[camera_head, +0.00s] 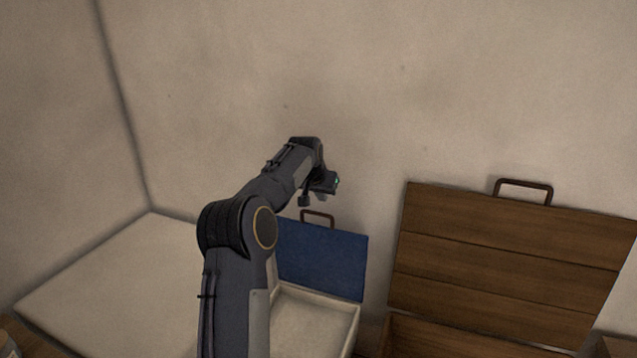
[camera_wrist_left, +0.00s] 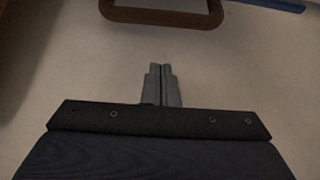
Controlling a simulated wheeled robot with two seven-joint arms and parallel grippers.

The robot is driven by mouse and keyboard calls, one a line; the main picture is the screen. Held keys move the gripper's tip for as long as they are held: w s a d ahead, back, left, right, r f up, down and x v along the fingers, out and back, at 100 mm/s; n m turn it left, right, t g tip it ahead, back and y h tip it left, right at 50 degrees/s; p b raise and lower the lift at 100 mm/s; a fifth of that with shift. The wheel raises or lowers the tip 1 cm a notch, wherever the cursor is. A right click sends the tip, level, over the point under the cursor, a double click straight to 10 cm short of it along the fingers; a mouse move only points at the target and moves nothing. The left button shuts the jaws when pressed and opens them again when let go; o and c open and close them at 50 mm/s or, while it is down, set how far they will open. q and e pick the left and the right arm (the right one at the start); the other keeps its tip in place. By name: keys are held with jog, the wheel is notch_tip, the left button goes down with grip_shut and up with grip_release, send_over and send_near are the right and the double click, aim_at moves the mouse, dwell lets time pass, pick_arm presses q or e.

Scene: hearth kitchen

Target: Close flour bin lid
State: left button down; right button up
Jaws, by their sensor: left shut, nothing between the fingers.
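A pale bin (camera_head: 352,330) stands against the back wall with its blue lid (camera_head: 325,262) raised open. A brown loop handle (camera_head: 318,214) sits on the lid's upper edge. My left gripper (camera_head: 313,201) is above that handle, close to the wall. In the left wrist view the gripper (camera_wrist_left: 162,68) is shut and empty, and the handle (camera_wrist_left: 162,18) lies beyond the fingertips, apart from them. A corner of the blue lid (camera_wrist_left: 275,4) shows at the top right there. My arm hides the bin's left part. My right gripper is not in view.
A wooden chest (camera_head: 395,335) stands to the right, its plank lid (camera_head: 505,265) also raised, with a handle (camera_head: 524,185) on top. A broad pale surface (camera_head: 110,280) lies at the left. The wall is close behind both lids.

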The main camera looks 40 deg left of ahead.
pick_arm(q)
jog(key=shift+s+d+f, duration=0.15)
jog(key=shift+s+d, duration=0.05)
jog(key=shift+s, duration=0.45)
jog(key=shift+s+d+f, duration=0.1)
jog(key=shift+s+d, duration=0.1)
jog(key=shift+s, duration=0.4)
jog(key=shift+s+d+f, duration=0.15)
jog(key=shift+s+d, duration=0.05)
jog(key=shift+s, duration=0.45)
